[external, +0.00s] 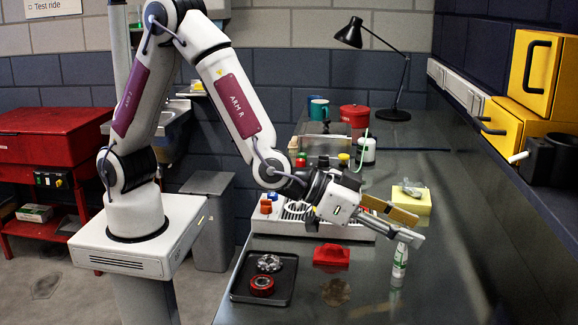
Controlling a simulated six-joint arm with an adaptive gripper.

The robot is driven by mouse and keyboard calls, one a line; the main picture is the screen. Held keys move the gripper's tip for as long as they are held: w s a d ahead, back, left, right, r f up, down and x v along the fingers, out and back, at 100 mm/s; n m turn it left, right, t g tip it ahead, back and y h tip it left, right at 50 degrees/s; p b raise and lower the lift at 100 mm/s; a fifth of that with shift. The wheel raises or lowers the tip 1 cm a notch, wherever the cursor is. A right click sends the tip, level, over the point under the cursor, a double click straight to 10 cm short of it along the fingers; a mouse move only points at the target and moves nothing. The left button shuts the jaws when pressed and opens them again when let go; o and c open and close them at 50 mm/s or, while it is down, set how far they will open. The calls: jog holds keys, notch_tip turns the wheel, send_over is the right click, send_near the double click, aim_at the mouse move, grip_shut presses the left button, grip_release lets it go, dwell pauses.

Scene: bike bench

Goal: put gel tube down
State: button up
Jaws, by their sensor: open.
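The gel tube (399,264) is white with a green label. It stands nearly upright, leaning slightly, on the dark bench top at the right of the external view. Its lower end appears to touch the bench, with a faint reflection below. My gripper (408,229) reaches in from the left, its fingers pointing right and slightly down. It is open, with its fingers at the tube's upper end. Whether a finger touches the tube cannot be told from this side.
A black tray (281,295) holds a red ring and a metal part. A red block (331,256) sits on the bench left of the tube, near a brown stain (336,292). A yellow box (411,200) stands behind my gripper. Bare bench lies to the tube's right.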

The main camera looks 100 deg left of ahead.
jog(key=shift+r, duration=0.15)
jog(key=shift+s+r, duration=0.2)
jog(key=shift+s, duration=0.25)
jog(key=v, duration=1.1)
dwell(0.5)
jog(key=s+a+r+g, duration=0.1)
jog(key=s+a, duration=0.4)
jog(key=s, duration=0.5)
jog(key=s+a+r+g, duration=0.1)
jog(key=s+a+g, duration=0.3)
jog(key=s, duration=0.6)
jog(key=s+a+r+g, duration=0.1)
jog(key=s+a+g, duration=0.2)
jog(key=s+a, duration=0.3)
jog(key=s, duration=0.4)
jog(key=shift+a+r, duration=0.25)
